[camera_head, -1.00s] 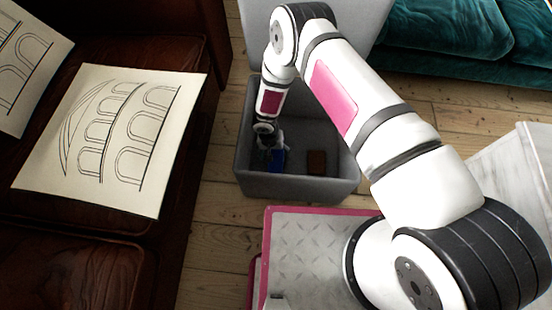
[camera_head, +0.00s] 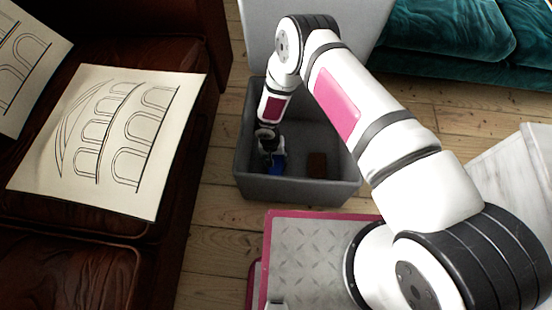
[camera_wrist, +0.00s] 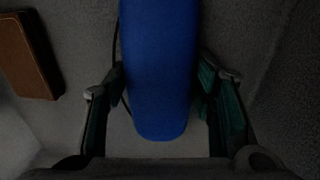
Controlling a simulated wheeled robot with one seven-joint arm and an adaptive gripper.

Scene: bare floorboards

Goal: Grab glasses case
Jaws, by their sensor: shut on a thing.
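The blue glasses case (camera_head: 277,168) is a long, rounded shape inside the grey open bin (camera_head: 300,189). In the wrist view the case (camera_wrist: 160,70) runs up the middle of the picture, with its rounded end towards my gripper (camera_wrist: 163,88). One finger is on each side of it, and the gripper is shut on the case. In the head view my gripper (camera_head: 272,155) is down in the bin, over the case and hiding part of it. The far end of the case runs out of the wrist view.
A brown block-like object (camera_head: 317,164) lies in the bin to the right of the case; it shows in the wrist view (camera_wrist: 27,58) at upper left. The bin walls stand close around my gripper. A brown leather sofa (camera_head: 120,236) with paper drawings (camera_head: 105,140) is at left.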

